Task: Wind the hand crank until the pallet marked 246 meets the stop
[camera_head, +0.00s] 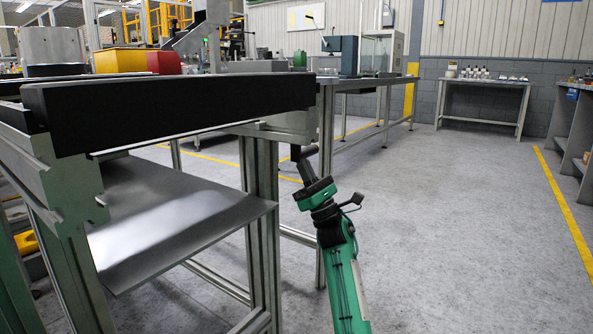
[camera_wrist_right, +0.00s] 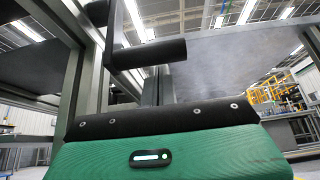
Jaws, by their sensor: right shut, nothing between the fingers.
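The hand crank's black cylindrical handle (camera_wrist_right: 150,53) shows in the right wrist view, on a dark upright arm (camera_wrist_right: 115,28) beside the frame's metal post. In the head view a small dark crank handle (camera_head: 304,152) sticks out near the post below the conveyor's end. My right gripper (camera_head: 305,168), on its green arm, is shut with nothing in it, just below the crank handle. I cannot tell whether it touches the handle. In the wrist view its green and black housing fills the bottom. No pallet, marking 246 or stop can be made out. My left gripper is out of view.
A long black conveyor side rail (camera_head: 180,108) runs across the left, above a sloping grey metal sheet (camera_head: 165,225) and aluminium legs (camera_head: 262,235). A bench (camera_head: 370,84) stands behind. The grey floor (camera_head: 470,220) at the right is clear.

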